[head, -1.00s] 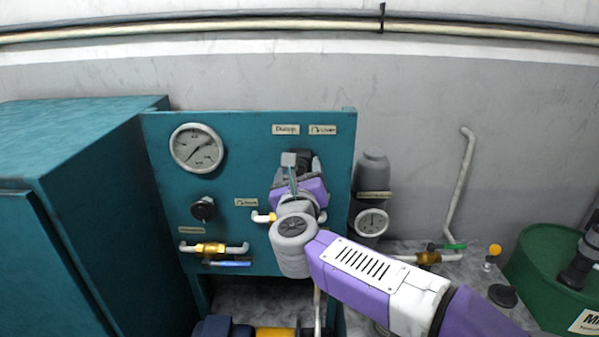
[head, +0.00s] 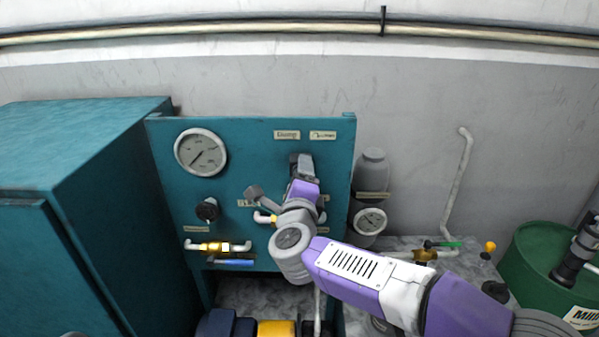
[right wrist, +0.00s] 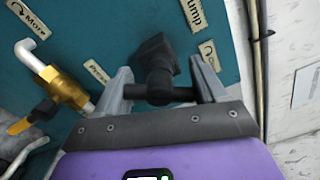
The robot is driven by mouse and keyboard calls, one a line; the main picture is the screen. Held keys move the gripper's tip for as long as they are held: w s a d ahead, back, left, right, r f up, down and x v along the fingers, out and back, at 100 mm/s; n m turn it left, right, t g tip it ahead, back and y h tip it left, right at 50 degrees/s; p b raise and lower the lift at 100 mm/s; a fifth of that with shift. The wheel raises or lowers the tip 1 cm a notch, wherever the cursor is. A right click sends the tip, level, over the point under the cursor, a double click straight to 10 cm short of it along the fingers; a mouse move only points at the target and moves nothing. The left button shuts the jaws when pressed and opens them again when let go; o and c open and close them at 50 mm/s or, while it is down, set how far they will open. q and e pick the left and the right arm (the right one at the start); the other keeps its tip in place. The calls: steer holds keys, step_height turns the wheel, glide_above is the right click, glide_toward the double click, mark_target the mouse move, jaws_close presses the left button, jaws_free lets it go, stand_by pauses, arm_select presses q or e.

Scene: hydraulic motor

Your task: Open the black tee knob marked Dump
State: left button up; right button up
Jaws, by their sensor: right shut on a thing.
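The black tee knob (right wrist: 159,80) shows in the right wrist view, standing out from the teal panel. Its crossbar lies between the two grey fingers of my right gripper (right wrist: 163,88), which is shut on it. In the head view my right gripper (head: 302,168) is at the panel just below the Dump label (head: 287,135) and hides most of the knob. The label also shows partly in the right wrist view (right wrist: 193,14), beside the knob.
The teal panel (head: 245,165) carries a round gauge (head: 201,153), a black knob (head: 207,210) and a brass valve with a blue handle (head: 232,263). A grey cylinder (head: 373,170) with a second gauge stands right of the panel. A green drum (head: 535,262) is far right.

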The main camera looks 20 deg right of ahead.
steer(key=n+p, duration=0.2)
steer(key=n, duration=0.2)
steer(key=shift+f, duration=0.15)
steer(key=shift+f+n+p, duration=0.15)
steer(key=shift+n+p, duration=0.6)
steer(key=shift+n, duration=0.55)
steer(key=shift+f, duration=0.1)
steer(key=o, duration=0.8)
steer(key=shift+o, duration=0.5)
steer(key=shift+s+r, duration=0.1)
steer(key=shift+r, duration=0.1)
steer(key=v, duration=0.7)
steer(key=shift+s, duration=0.2)
steer(key=shift+a, duration=0.15)
